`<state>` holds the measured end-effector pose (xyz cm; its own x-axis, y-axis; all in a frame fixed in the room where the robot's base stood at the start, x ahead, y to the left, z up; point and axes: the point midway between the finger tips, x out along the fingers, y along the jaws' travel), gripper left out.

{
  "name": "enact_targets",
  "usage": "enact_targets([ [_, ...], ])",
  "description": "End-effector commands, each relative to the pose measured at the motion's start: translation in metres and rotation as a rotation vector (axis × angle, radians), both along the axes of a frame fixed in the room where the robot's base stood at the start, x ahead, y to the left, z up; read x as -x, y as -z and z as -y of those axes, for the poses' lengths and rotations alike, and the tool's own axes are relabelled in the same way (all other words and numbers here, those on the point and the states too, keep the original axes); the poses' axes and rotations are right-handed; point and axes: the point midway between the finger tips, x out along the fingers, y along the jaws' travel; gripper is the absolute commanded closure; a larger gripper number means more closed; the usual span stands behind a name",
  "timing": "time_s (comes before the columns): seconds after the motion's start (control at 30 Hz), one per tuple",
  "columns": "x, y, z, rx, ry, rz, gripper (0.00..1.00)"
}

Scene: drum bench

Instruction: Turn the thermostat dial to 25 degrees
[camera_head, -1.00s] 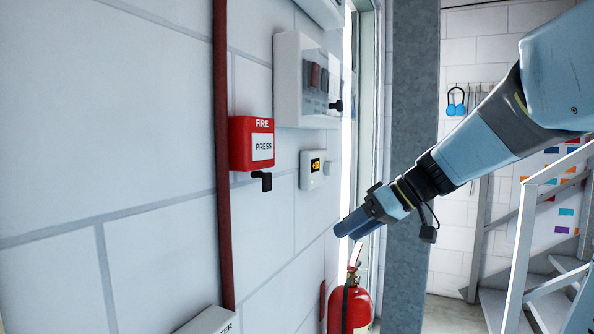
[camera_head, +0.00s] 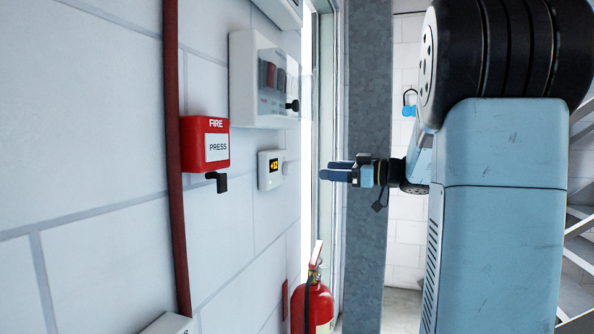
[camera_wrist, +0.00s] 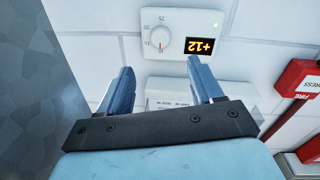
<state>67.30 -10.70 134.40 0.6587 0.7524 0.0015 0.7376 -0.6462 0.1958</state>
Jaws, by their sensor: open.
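The thermostat (camera_head: 270,169) is a small white box on the white block wall, right of the red fire call point. Its white dial (camera_head: 291,168) sticks out on its right side. In the wrist view the dial (camera_wrist: 161,36) has a red pointer mark and a printed scale, and the display (camera_wrist: 201,46) reads +12. My gripper (camera_head: 322,175) is open and empty, pointing at the wall at about dial height, a short gap away. In the wrist view the two blue fingers stand apart below the thermostat, not touching it.
The fire call point (camera_head: 205,144) has a black lever under it. A white breaker box (camera_head: 264,80) hangs above the thermostat. A red fire extinguisher (camera_head: 312,305) stands below my gripper. A grey column (camera_head: 366,120) is behind the gripper.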

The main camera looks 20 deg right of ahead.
Motion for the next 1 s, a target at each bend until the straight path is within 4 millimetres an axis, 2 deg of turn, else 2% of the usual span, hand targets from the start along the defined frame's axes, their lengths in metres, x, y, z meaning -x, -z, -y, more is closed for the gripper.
enact_targets([
  [0.3,-0.037,0.0,-0.045,0.0,-0.005,-0.001,0.34],
  [0.5,-0.057,0.001,-0.067,0.001,-0.004,-0.002,0.34],
  [0.7,-0.068,0.0,-0.079,0.0,-0.002,-0.002,0.34],
  [1.0,-0.07,0.0,-0.081,0.0,-0.002,-0.002,0.34],
])
